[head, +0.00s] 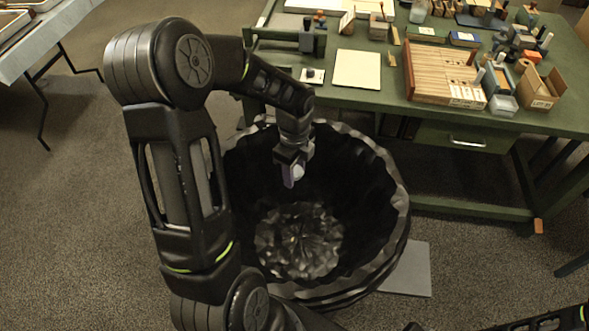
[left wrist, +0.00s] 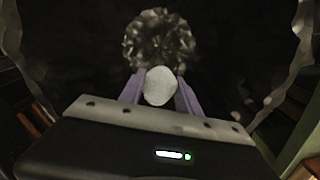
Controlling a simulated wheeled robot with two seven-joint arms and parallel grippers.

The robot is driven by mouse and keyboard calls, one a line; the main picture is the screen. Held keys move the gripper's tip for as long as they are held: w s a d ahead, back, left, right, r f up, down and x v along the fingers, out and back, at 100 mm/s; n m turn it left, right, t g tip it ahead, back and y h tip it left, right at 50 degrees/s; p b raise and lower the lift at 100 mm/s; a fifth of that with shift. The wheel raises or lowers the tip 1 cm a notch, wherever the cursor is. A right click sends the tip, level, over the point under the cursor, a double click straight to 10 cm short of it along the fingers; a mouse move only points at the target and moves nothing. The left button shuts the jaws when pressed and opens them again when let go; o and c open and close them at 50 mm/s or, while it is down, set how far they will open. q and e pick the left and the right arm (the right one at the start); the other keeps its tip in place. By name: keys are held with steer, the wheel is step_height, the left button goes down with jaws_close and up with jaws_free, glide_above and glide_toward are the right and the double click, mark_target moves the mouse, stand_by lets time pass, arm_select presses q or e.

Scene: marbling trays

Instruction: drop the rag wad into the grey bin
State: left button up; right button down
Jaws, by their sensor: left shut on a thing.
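The rag wad (left wrist: 159,86) is a small pale, rounded lump between the purple fingers of my left gripper (left wrist: 160,97) in the left wrist view. The grey bin (head: 392,190) is a large, round, dark container with a crinkled liner and a wide open top. Its bottom (head: 298,240) lies well below the wad. My right gripper is not in view.
A green workbench (head: 365,98) stands right behind the bin, with a wooden rack (head: 440,78), a cardboard box (head: 541,88) and several small tools on it. A flat grey sheet (head: 410,270) lies on the floor at the bin's right. A pale table (head: 40,48) stands at far left.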

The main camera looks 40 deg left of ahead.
mark_target(295, 169)
arm_select(q)
steer(key=shift+f+b, duration=0.3)
steer(key=shift+f, duration=0.45)
steer(key=o, duration=1.4)
steer(key=shift+r, duration=0.1)
step_height(295, 169, up, 8)
steer(key=shift+f, duration=0.1)
steer(key=shift+f, duration=0.1)
